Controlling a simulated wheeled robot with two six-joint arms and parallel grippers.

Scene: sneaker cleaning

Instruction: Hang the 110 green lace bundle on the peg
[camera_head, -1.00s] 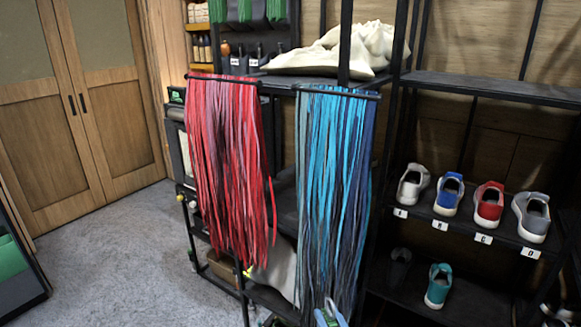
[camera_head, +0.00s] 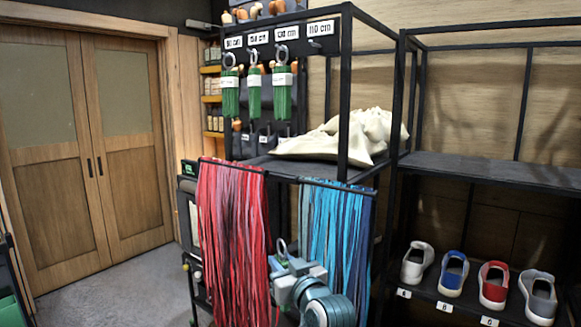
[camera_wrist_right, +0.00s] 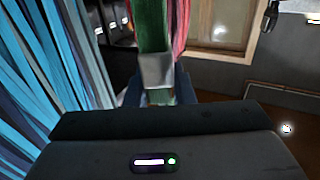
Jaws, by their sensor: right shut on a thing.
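My right gripper (camera_head: 288,264) is in the lower middle of the head view, in front of the red and blue laces. It is shut on the green lace bundle (camera_wrist_right: 152,28), which has a pale band and stands out past the fingers in the right wrist view. The bundle's grey ring (camera_head: 282,246) shows just above the gripper in the head view; its own label is not readable. The bare 110 cm peg (camera_head: 315,43) is under the rightmost sign (camera_head: 320,28), well above the gripper. My left gripper is not in view.
Several green bundles (camera_head: 254,92) hang on the pegs to the left. A black rack post (camera_head: 345,95) stands right of the bare peg. Red laces (camera_head: 228,220) and blue laces (camera_head: 335,220) hang below. A cream sack (camera_head: 340,140) lies on the shelf.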

